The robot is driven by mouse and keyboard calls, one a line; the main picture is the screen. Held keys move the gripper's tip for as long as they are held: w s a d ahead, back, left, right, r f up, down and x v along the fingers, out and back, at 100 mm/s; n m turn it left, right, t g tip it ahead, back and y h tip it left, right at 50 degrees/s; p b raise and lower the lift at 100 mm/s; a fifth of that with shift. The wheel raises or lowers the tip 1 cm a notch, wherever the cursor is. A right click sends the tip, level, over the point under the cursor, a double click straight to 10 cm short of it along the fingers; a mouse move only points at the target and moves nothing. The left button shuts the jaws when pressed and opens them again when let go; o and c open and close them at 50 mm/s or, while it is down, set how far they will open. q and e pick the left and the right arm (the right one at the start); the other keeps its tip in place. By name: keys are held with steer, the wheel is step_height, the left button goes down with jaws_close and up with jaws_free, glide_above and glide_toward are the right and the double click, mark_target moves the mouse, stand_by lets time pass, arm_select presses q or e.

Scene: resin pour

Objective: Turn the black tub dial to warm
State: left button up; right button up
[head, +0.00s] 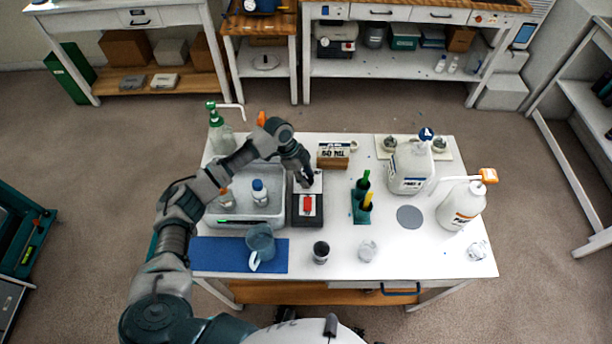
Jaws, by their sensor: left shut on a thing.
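The grey tub (236,222) stands on the left part of the white table, with a blue-capped white bottle (260,192) inside. A black unit (307,221) with a red piece on a pale panel sits against the tub's right side. My left gripper (304,182) reaches down to the back part of this unit. Its fingers are shut on the black tub dial, which they mostly hide. I cannot read the dial's setting. My right gripper is not in view.
A blue mat (215,254) with a jug (260,244) lies in front of the tub. A labelled wooden block (333,161) stands just behind right of the gripper. A green stand (361,212) with bottles is to the right.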

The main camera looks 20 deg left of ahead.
arm_select(q)
steer(key=shift+a+f+m+g, duration=0.1)
steer(key=shift+f+m+g, duration=0.05)
steer(key=shift+m+g, duration=0.45)
steer(key=shift+m, duration=0.7)
steer(key=shift+w+m+g+y+b, duration=0.1)
steer(key=shift+m+g+y+b, duration=0.25)
steer(key=shift+m, duration=0.85)
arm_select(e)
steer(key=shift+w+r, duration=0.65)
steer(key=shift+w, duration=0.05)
arm_select(q)
steer(key=shift+m, duration=0.3)
steer(key=o, duration=1.1)
steer(key=shift+w, duration=0.1)
steer(key=shift+o, duration=0.2)
steer(key=v, duration=1.2)
steer(key=shift+w, duration=0.3)
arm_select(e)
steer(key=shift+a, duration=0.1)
